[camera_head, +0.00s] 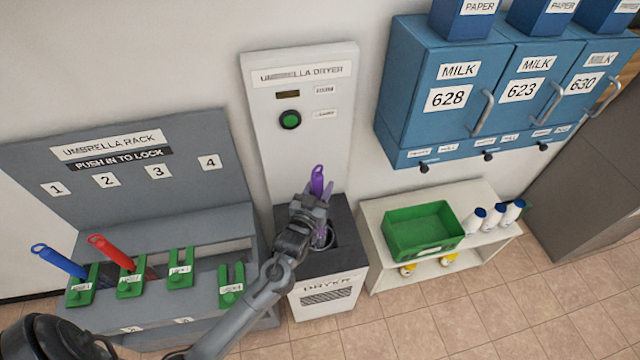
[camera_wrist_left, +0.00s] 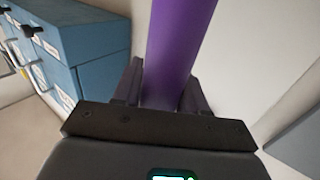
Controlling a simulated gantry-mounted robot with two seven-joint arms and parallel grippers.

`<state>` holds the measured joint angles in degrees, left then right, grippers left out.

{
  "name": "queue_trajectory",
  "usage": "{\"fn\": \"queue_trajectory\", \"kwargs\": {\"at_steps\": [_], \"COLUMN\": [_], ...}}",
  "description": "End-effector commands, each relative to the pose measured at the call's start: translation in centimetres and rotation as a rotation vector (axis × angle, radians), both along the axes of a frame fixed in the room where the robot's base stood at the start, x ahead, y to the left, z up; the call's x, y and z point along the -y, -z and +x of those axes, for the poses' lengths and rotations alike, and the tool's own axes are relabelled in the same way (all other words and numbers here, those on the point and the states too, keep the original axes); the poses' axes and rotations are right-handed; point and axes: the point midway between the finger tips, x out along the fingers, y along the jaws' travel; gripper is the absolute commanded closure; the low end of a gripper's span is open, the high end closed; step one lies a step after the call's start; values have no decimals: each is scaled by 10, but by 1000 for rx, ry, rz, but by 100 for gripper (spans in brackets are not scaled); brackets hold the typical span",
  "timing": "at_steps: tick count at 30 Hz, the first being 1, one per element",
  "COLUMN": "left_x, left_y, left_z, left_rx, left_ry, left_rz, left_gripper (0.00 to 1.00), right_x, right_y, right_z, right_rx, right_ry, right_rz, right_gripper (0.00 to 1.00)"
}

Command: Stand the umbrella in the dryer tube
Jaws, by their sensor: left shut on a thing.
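My left gripper (camera_head: 318,192) is shut on the purple umbrella (camera_head: 317,181), just above the dark top of the umbrella dryer (camera_head: 345,232). The umbrella's looped handle points up; in the left wrist view the purple shaft (camera_wrist_left: 178,50) runs between the fingers (camera_wrist_left: 160,88). A round metal ring, the tube's mouth (camera_head: 325,238), shows beside and below my wrist. My gripper and arm hide the umbrella's lower part, so I cannot tell whether it is inside the tube. My right gripper does not show.
The umbrella rack (camera_head: 215,222) at left holds a blue umbrella (camera_head: 58,262) and a red one (camera_head: 112,252). The dryer panel has a green button (camera_head: 290,120).

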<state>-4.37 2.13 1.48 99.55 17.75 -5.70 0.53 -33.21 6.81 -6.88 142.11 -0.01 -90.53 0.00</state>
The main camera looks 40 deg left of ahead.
Motion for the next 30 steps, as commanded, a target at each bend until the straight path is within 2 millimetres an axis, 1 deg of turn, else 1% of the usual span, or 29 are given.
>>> {"fn": "queue_trajectory", "kwargs": {"at_steps": [1,15,24,30], "left_x": [0,0,0,0], "left_y": [8,59,82,88], "left_z": [0,0,0,0], "left_rx": [1,1,2,3], "left_ry": [0,0,0,0], "left_rz": [0,0,1,0], "left_gripper": [100,100,100,100], "right_x": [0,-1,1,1], "right_y": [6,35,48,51], "right_z": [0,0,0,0], "right_rx": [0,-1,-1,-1], "right_ry": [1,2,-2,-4], "right_rz": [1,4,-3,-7], "right_gripper": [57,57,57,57]}}
